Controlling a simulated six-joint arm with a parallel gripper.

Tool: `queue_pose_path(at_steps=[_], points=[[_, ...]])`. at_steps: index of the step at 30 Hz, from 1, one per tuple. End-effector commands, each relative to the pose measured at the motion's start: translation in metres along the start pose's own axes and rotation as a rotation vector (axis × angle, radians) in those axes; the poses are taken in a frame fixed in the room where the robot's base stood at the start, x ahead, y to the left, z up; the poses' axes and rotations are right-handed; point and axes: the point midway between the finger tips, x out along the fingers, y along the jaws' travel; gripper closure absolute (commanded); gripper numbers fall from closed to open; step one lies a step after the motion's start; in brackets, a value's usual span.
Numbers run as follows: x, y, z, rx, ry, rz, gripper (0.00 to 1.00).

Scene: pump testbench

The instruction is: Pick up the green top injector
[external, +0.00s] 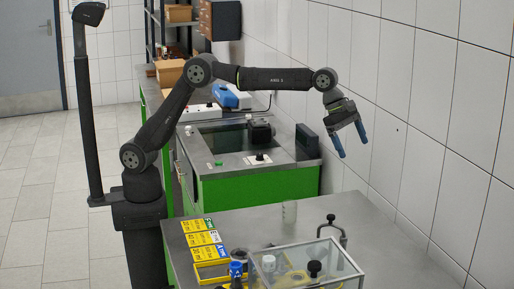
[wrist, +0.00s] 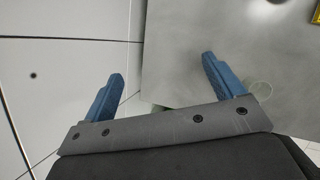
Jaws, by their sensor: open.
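My gripper (external: 352,147) hangs high at the right in the external view, with two blue fingers pointing down, open and empty. In the wrist view my gripper (wrist: 164,68) has its fingers spread wide, with only floor, wall and table edge between them. I cannot clearly make out an injector with a green top. A small green-topped piece (external: 218,163) stands on the rear bench, too small to identify. A blue-capped piece (external: 236,268) and a white-capped piece (external: 268,263) stand near the clear box on the front table.
The front grey table (external: 245,222) holds yellow cards (external: 203,238), a clear box (external: 335,265), a dark clamp-like stand (external: 331,227) and a clear cup (external: 290,213). The cup also shows near the right finger in the wrist view (wrist: 261,90). A tiled wall (external: 420,130) is close on the right.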

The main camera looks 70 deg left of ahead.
Motion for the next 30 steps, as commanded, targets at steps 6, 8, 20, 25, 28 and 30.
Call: queue_pose_path(at_steps=[6, 8, 20, 25, 28, 30], points=[[0.0, 0.0, 0.0, 0.0, 0.0, 0.0, 0.57], [0.0, 0.0, 0.0, 0.0, 0.0, 0.0, 0.65], [0.006, -0.048, 0.016, 0.103, 0.004, -0.074, 0.65], [0.009, -0.172, 0.042, 0.378, 0.005, -0.268, 0.65], [0.006, -0.242, 0.048, 0.539, -0.003, -0.382, 0.65], [0.002, -0.282, 0.049, 0.632, -0.01, -0.448, 0.65]])
